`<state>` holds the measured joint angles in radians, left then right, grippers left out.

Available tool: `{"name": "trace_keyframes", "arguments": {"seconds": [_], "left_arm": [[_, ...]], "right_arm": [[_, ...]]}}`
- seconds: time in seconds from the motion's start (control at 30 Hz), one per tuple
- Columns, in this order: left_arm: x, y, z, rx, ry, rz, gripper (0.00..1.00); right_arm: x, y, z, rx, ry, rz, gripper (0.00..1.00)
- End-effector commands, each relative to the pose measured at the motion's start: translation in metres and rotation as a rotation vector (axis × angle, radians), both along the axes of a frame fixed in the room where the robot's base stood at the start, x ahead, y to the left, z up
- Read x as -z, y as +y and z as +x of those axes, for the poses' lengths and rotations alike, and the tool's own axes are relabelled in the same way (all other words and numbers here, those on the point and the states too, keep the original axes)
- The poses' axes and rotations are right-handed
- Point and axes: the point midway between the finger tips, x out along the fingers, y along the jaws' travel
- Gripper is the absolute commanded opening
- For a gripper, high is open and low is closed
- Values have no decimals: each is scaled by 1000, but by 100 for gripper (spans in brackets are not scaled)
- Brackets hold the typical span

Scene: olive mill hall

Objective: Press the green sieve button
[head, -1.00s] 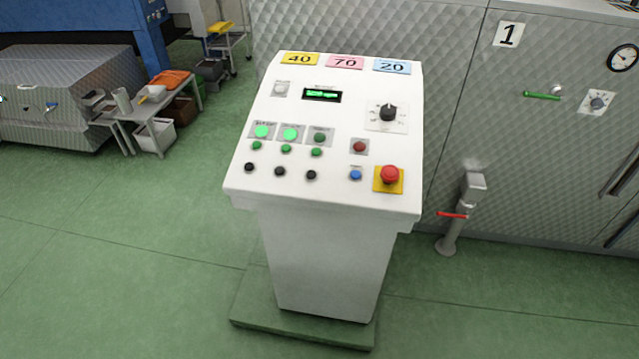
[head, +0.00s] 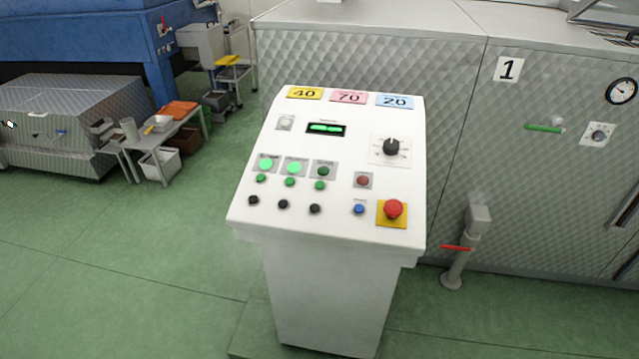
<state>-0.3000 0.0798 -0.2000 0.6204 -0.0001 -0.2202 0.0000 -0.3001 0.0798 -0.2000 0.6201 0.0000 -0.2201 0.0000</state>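A white control console (head: 335,235) stands upright in the middle of the head view, its sloped panel facing me. Three small green buttons sit in a row: left (head: 261,178), middle (head: 290,182) and right (head: 320,185). Above them are three round lamps; the left lamp (head: 266,164) and middle lamp (head: 295,167) glow green, and the right lamp (head: 323,171) is dark. The labels are too small to read, so I cannot tell which button is the sieve one. Neither gripper is in view.
Black buttons (head: 284,204), a blue button (head: 359,209), a red emergency stop (head: 393,208) and a rotary knob (head: 391,147) share the panel. A metal machine (head: 350,60) stands behind. A small table (head: 160,140) is at left. Green floor around the console is clear.

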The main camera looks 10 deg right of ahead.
Motion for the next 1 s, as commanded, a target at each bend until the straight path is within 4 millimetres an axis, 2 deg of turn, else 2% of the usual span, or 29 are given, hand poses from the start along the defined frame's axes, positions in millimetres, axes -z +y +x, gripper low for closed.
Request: {"name": "trace_keyframes", "arguments": {"seconds": [0.03,0.23,1.0], "left_arm": [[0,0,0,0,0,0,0],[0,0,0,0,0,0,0],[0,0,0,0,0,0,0]], "right_arm": [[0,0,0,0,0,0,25],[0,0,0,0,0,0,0],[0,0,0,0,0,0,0]]}}
